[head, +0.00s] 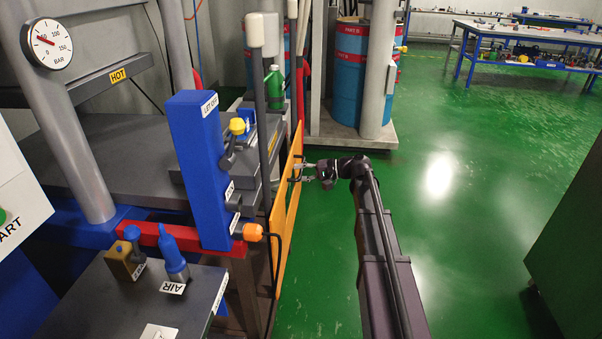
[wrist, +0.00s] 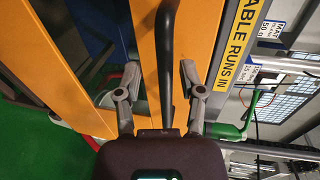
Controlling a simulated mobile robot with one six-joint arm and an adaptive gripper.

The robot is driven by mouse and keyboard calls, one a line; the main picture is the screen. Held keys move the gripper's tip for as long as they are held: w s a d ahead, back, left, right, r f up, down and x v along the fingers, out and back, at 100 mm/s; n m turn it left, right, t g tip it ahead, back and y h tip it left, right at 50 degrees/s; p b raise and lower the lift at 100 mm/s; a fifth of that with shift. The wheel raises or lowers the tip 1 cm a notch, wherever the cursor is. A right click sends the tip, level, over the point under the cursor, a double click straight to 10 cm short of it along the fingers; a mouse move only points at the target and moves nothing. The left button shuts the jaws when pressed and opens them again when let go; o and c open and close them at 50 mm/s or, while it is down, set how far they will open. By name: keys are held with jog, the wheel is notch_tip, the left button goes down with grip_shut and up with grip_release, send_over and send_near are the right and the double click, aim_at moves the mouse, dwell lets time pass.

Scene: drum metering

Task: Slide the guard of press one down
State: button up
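An orange guard panel (head: 290,208) stands upright at the front of the press beside a dark post. It fills much of the wrist view as yellow-orange bars (wrist: 35,50). A black bar-shaped handle (wrist: 165,55) crosses the wrist view from the top toward my palm. My gripper (head: 298,171) is at the guard's right side in the head view, at about its middle height. In the wrist view my gripper (wrist: 160,78) has its fingers apart, one on each side of the handle, with visible gaps. The handle's lower end is hidden by my palm.
A blue upright box (head: 200,165) and a red beam (head: 165,236) are left of the guard. A pressure gauge (head: 47,44) is at the upper left. Blue drums (head: 350,75) stand behind. The green floor (head: 450,180) to the right is clear.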

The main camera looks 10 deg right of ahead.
jog(key=shift+d, duration=0.15)
jog(key=f+v, duration=0.2)
jog(key=v, duration=1)
jog(key=shift+s+d+f, duration=0.2)
jog(key=shift+d, duration=0.3)
jog(key=s+a+f+n+g+h, duration=0.1)
jog(key=s+a+f+g+h, duration=0.3)
jog(key=s+a+f, duration=0.55)
jog(key=s+a+f+n+h, duration=0.1)
jog(key=s+f+h, duration=0.2)
jog(key=s+h, duration=0.3)
jog(key=s+a+f+n+h, duration=0.2)
jog(key=s+h, duration=0.3)
jog(key=s, duration=0.3)
notch_tip(320, 180, up, 27)
jog(key=p, duration=2.7)
jog(key=shift+d+g, duration=0.25)
jog(key=shift+g, duration=0.15)
